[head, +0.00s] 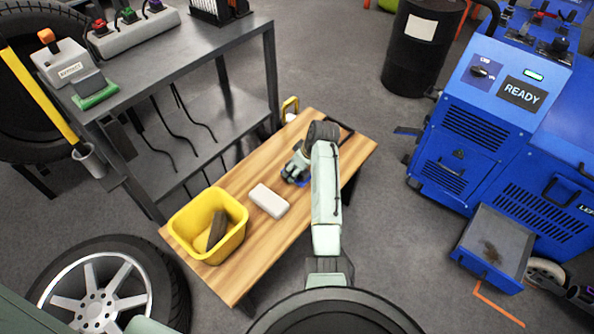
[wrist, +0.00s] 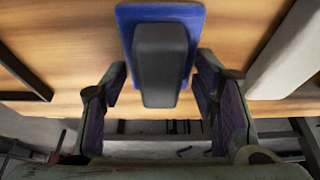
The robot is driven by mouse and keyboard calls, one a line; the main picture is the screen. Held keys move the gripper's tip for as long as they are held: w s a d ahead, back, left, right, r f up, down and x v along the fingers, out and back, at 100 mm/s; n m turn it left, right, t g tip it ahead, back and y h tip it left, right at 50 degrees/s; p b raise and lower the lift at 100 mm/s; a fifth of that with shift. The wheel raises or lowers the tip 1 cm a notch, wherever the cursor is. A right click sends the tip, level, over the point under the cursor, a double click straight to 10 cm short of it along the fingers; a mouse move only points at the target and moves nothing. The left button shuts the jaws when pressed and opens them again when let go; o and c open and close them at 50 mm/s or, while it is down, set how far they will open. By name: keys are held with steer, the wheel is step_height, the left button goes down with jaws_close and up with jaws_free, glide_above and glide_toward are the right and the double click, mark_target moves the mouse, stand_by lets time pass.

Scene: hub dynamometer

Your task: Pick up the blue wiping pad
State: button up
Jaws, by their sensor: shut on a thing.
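The blue wiping pad (wrist: 191,15) lies under a dark grey block-shaped grip (wrist: 162,55) in the wrist view. My gripper (wrist: 161,72) has one finger on each side of the pad and is shut on it. The wood bench top shows behind the pad. In the head view, my gripper (head: 297,168) is low over the wooden bench (head: 240,262), and a small blue edge of the pad (head: 304,183) shows beneath it. My arm and gripper hide most of the pad there.
A white block (head: 268,201) lies on the bench near my gripper. A yellow bin (head: 194,248) with dark and brown items stands at the bench's near left end. A grey metal table (head: 200,58) stands to the left. Blue machines (head: 462,140) stand to the right, with open floor between.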

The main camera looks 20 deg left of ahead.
step_height(320, 180, up, 3)
steer(key=shift+f, duration=0.2)
steer(key=s+d, duration=0.1)
steer(key=s, duration=0.4)
steer(key=s+d+r+b, duration=0.1)
steer(key=s, duration=0.4)
steer(key=s+d, duration=0.1)
steer(key=s, duration=0.4)
steer(key=shift+s+r+b, duration=0.15)
steer(key=shift+s+b, duration=0.25)
steer(key=o, duration=0.6)
steer(key=c, duration=0.4)
steer(key=shift+c, duration=0.3)
